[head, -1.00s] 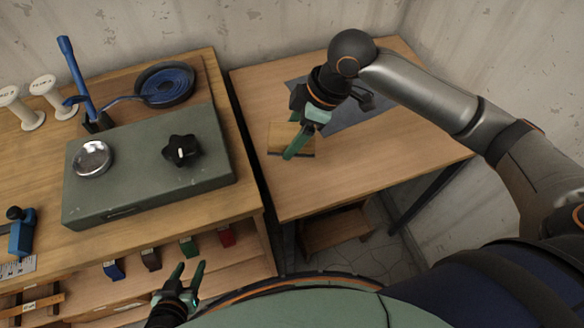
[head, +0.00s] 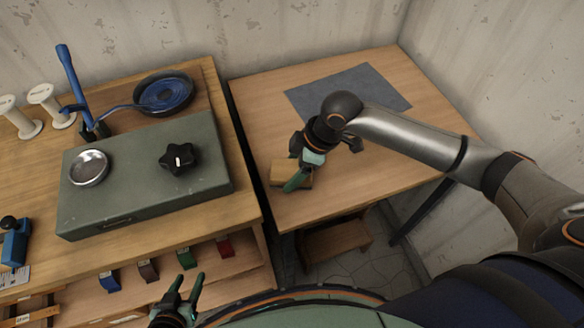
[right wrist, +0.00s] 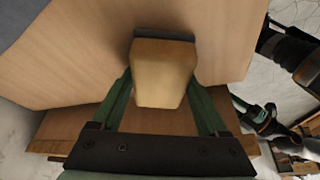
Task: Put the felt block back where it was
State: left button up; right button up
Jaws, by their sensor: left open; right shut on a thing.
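The felt block, a tan wooden block (head: 283,172) with a dark grey layer on one face, is over the near left part of the right-hand table. My right gripper (head: 297,181) is shut on it. In the right wrist view, the block (right wrist: 163,75) sits between the two green fingers, its grey layer at the far end. I cannot tell whether it touches the tabletop. A flat grey mat (head: 350,88) lies at the back of the same table. My left gripper (head: 187,288) is open and empty, low in front of the left bench's shelf.
On the left bench stand a green-grey box (head: 130,205) with a black knob, a metal dish (head: 89,168), a blue coil pan (head: 165,93) and white spools. A gap separates bench and table (head: 400,170). A wooden stool (head: 335,238) is under the table.

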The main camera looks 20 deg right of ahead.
jog(key=o, duration=1.2)
jog(key=p+v, duration=0.1)
jog(key=v, duration=1.1)
